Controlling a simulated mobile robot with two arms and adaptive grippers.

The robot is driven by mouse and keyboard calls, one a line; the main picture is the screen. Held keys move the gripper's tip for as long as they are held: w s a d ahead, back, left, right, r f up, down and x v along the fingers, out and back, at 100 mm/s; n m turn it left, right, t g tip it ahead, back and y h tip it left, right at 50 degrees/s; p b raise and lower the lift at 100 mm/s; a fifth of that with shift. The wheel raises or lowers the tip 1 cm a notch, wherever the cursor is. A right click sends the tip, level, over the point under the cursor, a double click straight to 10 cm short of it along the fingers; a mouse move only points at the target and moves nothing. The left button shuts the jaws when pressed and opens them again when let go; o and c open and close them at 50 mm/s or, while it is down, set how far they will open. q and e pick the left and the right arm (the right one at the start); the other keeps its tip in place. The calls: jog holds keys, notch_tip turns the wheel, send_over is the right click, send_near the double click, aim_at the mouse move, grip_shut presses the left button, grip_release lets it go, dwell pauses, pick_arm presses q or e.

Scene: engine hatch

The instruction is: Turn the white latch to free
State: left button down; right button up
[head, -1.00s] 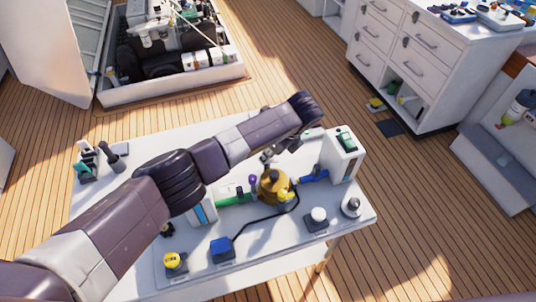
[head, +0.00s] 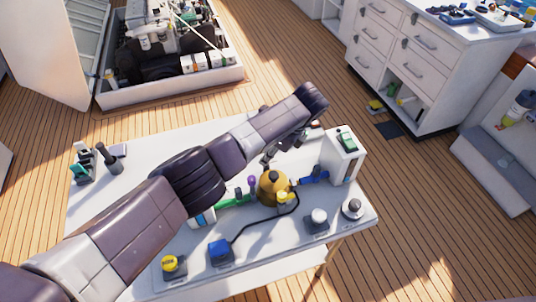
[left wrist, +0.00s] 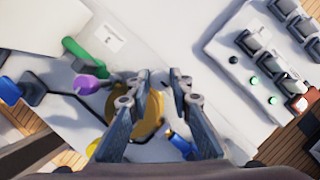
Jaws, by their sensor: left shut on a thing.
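My left gripper (head: 269,155) reaches over the white table, just behind a brass dome (head: 273,187). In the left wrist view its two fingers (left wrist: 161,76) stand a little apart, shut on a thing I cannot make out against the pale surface. The brass dome also shows below the fingers in the left wrist view (left wrist: 150,122). I cannot clearly pick out the white latch. A white round-topped knob (head: 318,215) on a dark base stands at the table's front right, apart from the gripper. My right gripper is not in view.
Green (head: 233,201), purple (head: 252,182) and blue (head: 314,178) handles surround the dome. A white box (head: 343,158) stands at the right. A yellow button (head: 171,264) and a blue block (head: 220,250) are in front. The open engine hatch (head: 170,88) lies behind.

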pick_arm(q)
jog(key=c, duration=1.8)
grip_release()
jog(key=shift+r, duration=0.1)
jog(key=shift+o, duration=0.3)
jog(key=v, duration=1.2)
